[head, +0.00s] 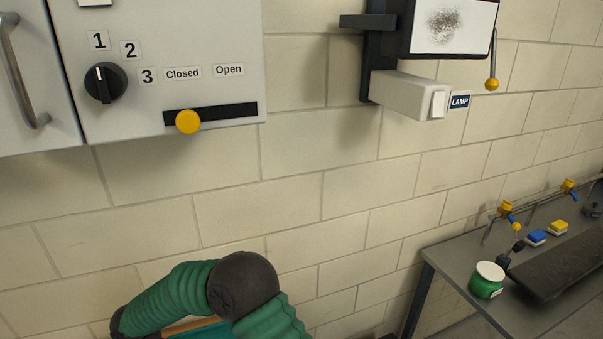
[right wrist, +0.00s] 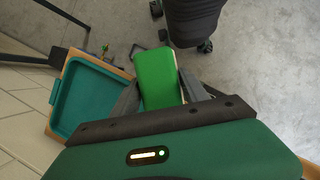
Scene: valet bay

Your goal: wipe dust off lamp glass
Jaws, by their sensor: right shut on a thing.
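The lamp glass (head: 450,27) is a white panel in a dark frame at the top right of the head view. A dark grey dust patch (head: 445,25) covers its upper middle part, and the panel's top is cut off. A small LAMP label (head: 459,102) is on the wall below it. My right gripper (right wrist: 160,82) is shut on a green block (right wrist: 158,72) in the right wrist view, the block standing out beyond the fingers. The head view does not show this gripper, and it is away from the glass. My left gripper is in neither view.
A grey cabinet (head: 200,50) with a knob (head: 105,83) and yellow slider (head: 188,122) hangs at left. A yellow-tipped lever (head: 491,84) hangs beside the lamp. A bench (head: 450,269) holds a green jar (head: 487,280) and sponges. A teal tray (right wrist: 70,105) lies near my right gripper.

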